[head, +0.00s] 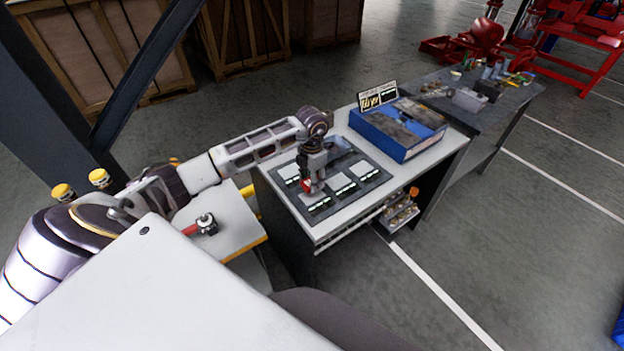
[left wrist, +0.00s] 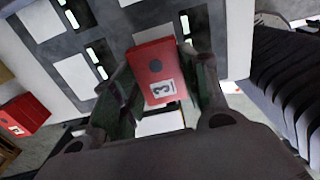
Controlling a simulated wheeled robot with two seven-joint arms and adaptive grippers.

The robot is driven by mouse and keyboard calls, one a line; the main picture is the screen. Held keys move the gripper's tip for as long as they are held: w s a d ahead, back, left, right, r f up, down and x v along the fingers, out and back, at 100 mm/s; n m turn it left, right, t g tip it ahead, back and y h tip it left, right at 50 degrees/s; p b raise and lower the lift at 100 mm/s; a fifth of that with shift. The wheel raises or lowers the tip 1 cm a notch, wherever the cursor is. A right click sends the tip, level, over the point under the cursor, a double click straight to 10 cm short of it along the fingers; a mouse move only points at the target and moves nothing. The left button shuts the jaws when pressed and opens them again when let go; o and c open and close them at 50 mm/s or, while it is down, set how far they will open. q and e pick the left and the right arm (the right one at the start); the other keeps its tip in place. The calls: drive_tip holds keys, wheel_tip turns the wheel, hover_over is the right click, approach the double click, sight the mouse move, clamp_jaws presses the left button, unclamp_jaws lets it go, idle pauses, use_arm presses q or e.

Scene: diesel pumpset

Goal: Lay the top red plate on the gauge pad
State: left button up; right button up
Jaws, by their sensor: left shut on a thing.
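My left gripper (head: 309,189) is over the dark grey panel (head: 372,184) on the white-topped bench. It is shut on a red plate (head: 305,185). In the left wrist view the red plate (left wrist: 152,58) shows a dark round spot and a white label reading 3, between the two fingers of my left gripper (left wrist: 165,70). The panel (left wrist: 118,32) carries several white square pads, each beside a dark slot with light marks. I cannot tell which is the gauge pad, or whether the plate touches the panel. My right gripper is not in view.
Another red block (left wrist: 24,115) with a label shows at the left of the left wrist view. A blue box (head: 385,137) and a small sign (head: 377,95) stand behind the panel. A cluttered grey table (head: 500,110) stands beyond.

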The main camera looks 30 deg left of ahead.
sight(312, 196)
use_arm(q)
drive_tip(key=shift+f+b, duration=1.4)
drive_tip(key=shift+f, duration=0.65)
drive_tip(key=shift+f+b, duration=0.7)
drive_tip(key=shift+b, duration=0.05)
idle(0.4)
drive_tip(key=o, duration=1.4)
drive_tip(key=shift+s+f, duration=0.1)
